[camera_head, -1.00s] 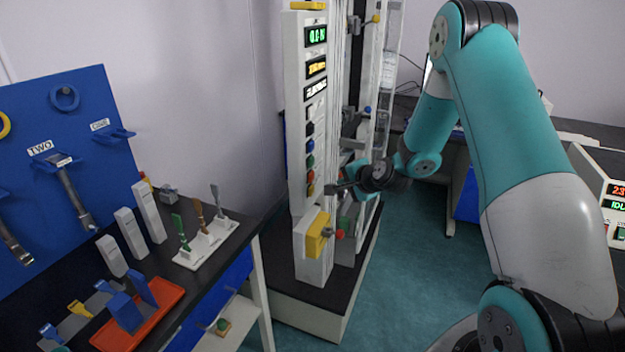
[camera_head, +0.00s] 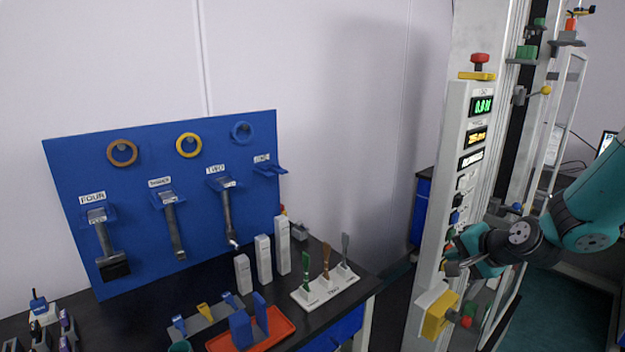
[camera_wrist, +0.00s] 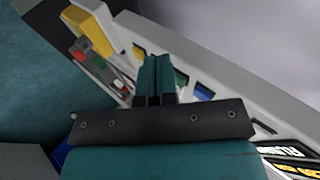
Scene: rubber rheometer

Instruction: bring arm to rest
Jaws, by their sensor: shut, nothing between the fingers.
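My arm reaches in from the right edge of the head view, its teal and black wrist beside the tall testing machine (camera_head: 462,120). My gripper (camera_head: 452,266) is at the lower part of the machine's button column, just above the yellow box (camera_head: 437,315). In the wrist view my gripper (camera_wrist: 156,62) shows two teal fingers pressed together with nothing between them. The machine's panel (camera_wrist: 235,95) lies close behind the fingertips, with green and blue buttons beside them. I cannot tell whether the fingertips touch the panel.
A blue tool board (camera_head: 140,225) stands on the dark bench at left, with an orange tray (camera_head: 283,325) and a white specimen stand (camera_head: 335,287) in front. A red knob (camera_head: 480,60) tops the panel. Teal floor (camera_wrist: 40,90) is clear beside the machine.

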